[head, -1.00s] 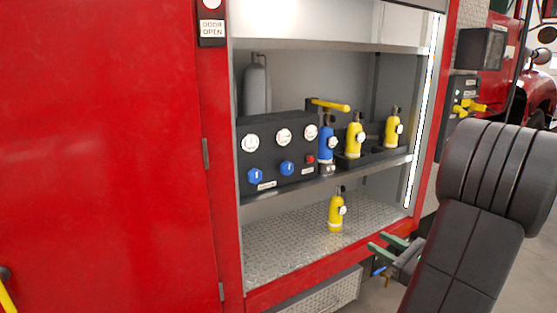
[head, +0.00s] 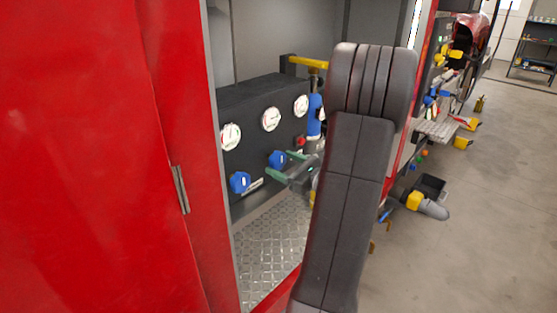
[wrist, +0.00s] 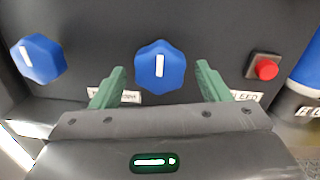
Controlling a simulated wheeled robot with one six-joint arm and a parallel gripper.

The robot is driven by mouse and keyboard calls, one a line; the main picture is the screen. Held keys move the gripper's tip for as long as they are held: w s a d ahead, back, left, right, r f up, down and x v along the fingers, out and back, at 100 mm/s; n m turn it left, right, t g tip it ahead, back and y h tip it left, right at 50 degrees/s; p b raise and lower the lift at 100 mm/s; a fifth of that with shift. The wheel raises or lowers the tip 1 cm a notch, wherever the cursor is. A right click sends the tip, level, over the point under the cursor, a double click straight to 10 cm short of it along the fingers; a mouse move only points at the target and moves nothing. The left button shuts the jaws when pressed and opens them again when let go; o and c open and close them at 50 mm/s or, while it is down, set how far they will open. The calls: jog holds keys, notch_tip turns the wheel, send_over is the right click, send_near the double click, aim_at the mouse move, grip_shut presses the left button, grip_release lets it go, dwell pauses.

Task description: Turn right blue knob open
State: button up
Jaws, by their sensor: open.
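The right blue knob (head: 277,159) sits low on the black pump panel (head: 262,108), and it also shows in the wrist view (wrist: 160,66). Its white mark is upright in the wrist view. The left blue knob (head: 240,182) is to its left, also in the wrist view (wrist: 39,58). My gripper (head: 283,164) is open, with its green fingers pointing at the panel. In the wrist view my gripper (wrist: 160,80) has one finger on either side below the right knob. The knob lies centred in line with the gap; I cannot tell whether the fingertips touch it.
A red button (wrist: 266,68) is right of the knob. A blue cylinder (head: 315,115) stands beside the panel, under a yellow handle (head: 308,62). The red cabinet wall (head: 85,150) is at left. Open floor (head: 460,220) lies at right.

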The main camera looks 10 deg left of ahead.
jog(key=shift+x, duration=0.9)
jog(key=c, duration=1)
jog(key=shift+o, duration=0.2)
